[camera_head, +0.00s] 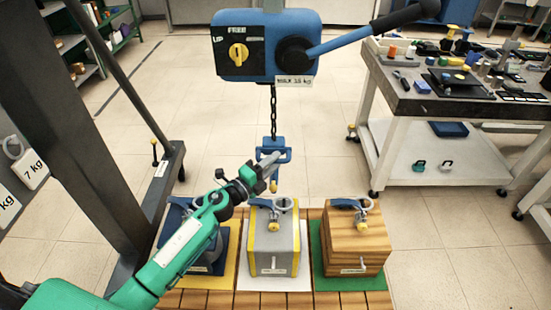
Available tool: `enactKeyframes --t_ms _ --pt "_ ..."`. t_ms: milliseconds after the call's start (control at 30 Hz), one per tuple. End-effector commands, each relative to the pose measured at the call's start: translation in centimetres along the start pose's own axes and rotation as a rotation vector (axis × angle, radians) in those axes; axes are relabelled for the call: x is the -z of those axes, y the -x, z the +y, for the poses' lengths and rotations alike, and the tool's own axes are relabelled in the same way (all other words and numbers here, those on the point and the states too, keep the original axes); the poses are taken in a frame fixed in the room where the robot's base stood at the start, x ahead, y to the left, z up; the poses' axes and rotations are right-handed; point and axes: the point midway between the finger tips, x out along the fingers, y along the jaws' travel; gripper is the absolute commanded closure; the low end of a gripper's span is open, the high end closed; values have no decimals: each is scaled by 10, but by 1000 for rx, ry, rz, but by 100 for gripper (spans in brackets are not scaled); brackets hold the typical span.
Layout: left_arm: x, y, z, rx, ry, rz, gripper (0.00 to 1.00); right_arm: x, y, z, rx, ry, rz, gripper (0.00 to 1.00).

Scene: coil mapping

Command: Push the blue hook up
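The blue hook (273,146) hangs on a dark chain (273,110) below the blue hoist (266,47). It hangs above the grey and yellow block. My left gripper (270,166) is at the hook's lower part, and its fingers overlap the hook in the picture. I cannot tell whether it touches the hook or whether the fingers are closed. My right gripper is not in view. The hoist carries a yellow knob (238,54) marked UP and FREE, and a blue lever (358,38) reaching up to the right.
Three blocks with rings stand on a wooden pallet: a dark blue one (206,262), a grey and yellow one (273,245) and a wooden one (352,250). A dark frame post (75,130) stands at left. A cluttered workbench (440,105) stands at right.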

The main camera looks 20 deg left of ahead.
Motion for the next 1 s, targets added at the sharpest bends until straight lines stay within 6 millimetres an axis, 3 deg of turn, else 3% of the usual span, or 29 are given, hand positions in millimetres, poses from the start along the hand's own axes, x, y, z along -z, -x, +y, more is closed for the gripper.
enactKeyframes --t_ms 200,467,667,1000 --pt "0 -14 0 0 0 0 64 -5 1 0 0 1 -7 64" --pt "0 -15 0 0 0 1 64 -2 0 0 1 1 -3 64" --pt "0 -15 0 0 0 1 100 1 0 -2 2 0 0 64" --pt "0 -15 -6 0 0 1 100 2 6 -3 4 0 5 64"
